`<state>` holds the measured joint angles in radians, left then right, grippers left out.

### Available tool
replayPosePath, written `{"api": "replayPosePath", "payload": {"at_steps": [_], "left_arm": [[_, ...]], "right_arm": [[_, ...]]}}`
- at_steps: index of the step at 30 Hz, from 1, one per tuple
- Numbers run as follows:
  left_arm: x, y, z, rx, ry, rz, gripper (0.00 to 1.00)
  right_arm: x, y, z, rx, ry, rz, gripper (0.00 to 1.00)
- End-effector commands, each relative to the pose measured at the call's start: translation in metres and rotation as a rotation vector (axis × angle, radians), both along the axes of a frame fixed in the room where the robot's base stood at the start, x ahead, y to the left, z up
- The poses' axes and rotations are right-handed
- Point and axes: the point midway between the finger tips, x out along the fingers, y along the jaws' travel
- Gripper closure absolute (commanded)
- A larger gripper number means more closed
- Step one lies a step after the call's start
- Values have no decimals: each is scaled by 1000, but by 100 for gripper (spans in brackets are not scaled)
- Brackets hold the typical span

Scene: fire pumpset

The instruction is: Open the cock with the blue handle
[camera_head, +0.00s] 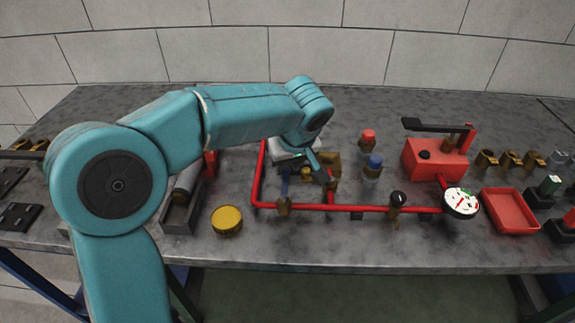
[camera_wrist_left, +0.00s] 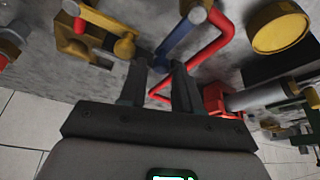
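The blue handle (camera_head: 284,187) belongs to a brass cock (camera_head: 283,206) on the red pipe's (camera_head: 320,208) left front corner. In the left wrist view the blue handle (camera_wrist_left: 178,37) runs slantwise, its near end close to the space between my fingertips. My left gripper (camera_head: 291,171) is behind the handle, partly hidden by its own wrist. In the wrist view the left gripper (camera_wrist_left: 159,68) has its two dark fingers apart, with a gap between them. I cannot tell whether either finger touches the handle. My right gripper is not in view.
A yellow round cap (camera_head: 227,219) lies front left of the pipe. A grey tray (camera_head: 181,213) stands further left. Brass fittings (camera_head: 334,164) sit close right of the gripper. A black-knobbed cock (camera_head: 398,201), gauge (camera_head: 461,202) and red pump (camera_head: 435,158) are to the right.

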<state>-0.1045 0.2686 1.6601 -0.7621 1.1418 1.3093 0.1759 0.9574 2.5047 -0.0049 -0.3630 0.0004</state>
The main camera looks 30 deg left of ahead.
Motion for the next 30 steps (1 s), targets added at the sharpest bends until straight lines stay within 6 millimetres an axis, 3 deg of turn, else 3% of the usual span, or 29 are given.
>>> {"api": "replayPosePath", "payload": {"at_steps": [11,15,30], "left_arm": [[4,3,-8,-1,-1,1,67],[4,3,-8,0,-2,1,100],[9,-6,-8,-1,-4,69,100]], "right_arm": [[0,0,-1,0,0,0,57],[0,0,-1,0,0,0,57],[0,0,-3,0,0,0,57]]}}
